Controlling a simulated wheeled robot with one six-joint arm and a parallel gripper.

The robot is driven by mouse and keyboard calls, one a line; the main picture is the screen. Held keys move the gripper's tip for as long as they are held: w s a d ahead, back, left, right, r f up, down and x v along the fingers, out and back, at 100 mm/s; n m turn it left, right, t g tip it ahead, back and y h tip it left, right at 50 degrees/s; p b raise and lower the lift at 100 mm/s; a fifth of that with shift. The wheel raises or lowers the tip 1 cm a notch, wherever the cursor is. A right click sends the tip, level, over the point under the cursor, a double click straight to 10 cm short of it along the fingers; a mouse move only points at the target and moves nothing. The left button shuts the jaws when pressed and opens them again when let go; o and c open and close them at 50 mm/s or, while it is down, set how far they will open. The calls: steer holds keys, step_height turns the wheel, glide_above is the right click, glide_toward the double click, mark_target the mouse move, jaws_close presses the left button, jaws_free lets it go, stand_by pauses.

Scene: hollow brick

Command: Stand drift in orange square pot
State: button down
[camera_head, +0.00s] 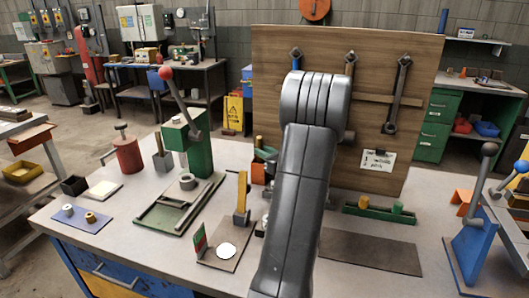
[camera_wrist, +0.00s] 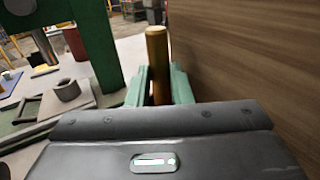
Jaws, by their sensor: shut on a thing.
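My gripper (camera_wrist: 160,88) shows in the wrist view with its two teal fingers closed on a brass-brown round bar, which looks like the drift (camera_wrist: 157,48). The bar stands roughly upright between the fingers, and its lower end is hidden behind the gripper body. In the head view my grey arm hides the gripper and the bar. A small orange-red box, which may be the orange square pot (camera_head: 258,173), sits just left of my arm, partly covered. I cannot tell its opening or whether the bar touches it.
A wooden tool board (camera_head: 400,150) stands close behind my arm and fills the right of the wrist view (camera_wrist: 250,60). A green press (camera_head: 196,150) stands to the left. A dark mat (camera_head: 370,252) lies clear at front right.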

steer(key=shift+f+b, duration=0.8)
steer(key=shift+f, duration=0.2)
steer(key=c, duration=1.3)
jaws_free()
steer(key=shift+o, duration=0.5)
steer(key=shift+s+f, duration=0.1)
steer(key=shift+f, duration=0.05)
step_height(320, 180, up, 10)
steer(key=shift+r+p, duration=0.25)
steer(key=shift+p, duration=0.1)
steer(key=shift+f, duration=0.1)
